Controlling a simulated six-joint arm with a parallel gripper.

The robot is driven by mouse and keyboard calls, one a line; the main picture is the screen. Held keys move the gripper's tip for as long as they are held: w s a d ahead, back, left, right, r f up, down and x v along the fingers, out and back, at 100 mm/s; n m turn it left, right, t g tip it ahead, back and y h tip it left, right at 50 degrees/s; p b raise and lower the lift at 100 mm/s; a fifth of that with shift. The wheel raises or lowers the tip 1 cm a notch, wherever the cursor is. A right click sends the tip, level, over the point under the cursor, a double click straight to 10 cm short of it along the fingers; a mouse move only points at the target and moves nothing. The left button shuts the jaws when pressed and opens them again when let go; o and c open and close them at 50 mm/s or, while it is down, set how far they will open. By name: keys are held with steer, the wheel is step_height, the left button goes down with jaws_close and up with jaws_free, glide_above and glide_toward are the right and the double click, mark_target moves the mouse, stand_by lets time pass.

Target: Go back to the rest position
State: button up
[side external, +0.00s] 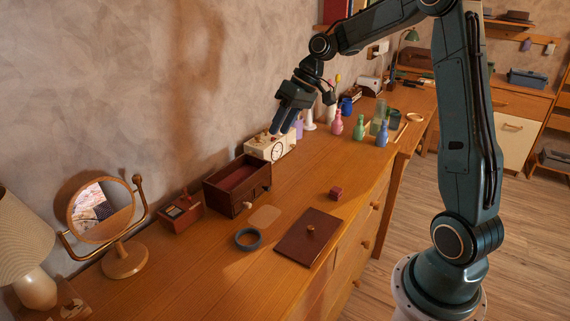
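My gripper (283,129) hangs at the end of my arm in the side external view, fingers pointing down. It is just above or beside the white clock box (270,150) near the wall. I cannot tell whether it touches the box, or whether a small thing sits between the fingers. The gap between the fingertips is too small in the picture to judge.
Several coloured bottles (359,129) stand right of the gripper.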

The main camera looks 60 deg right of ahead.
steer(key=s+a+r+h, duration=0.1)
steer(key=s+a+r, duration=0.1)
steer(key=s+a, duration=0.3)
steer(key=s+a+r+t+h, duration=0.1)
steer(key=s+a+r, duration=0.2)
steer(key=s, duration=0.4)
steer(key=s+a+r+h, duration=0.1)
steer(key=s+a+r, duration=0.1)
steer(key=s+a, duration=0.3)
steer(key=s+f+h, duration=0.1)
steer(key=s+f, duration=0.1)
steer(key=s, duration=0.6)
steer(key=shift+s+d+t, duration=0.35)
steer(key=shift+s+t, duration=0.05)
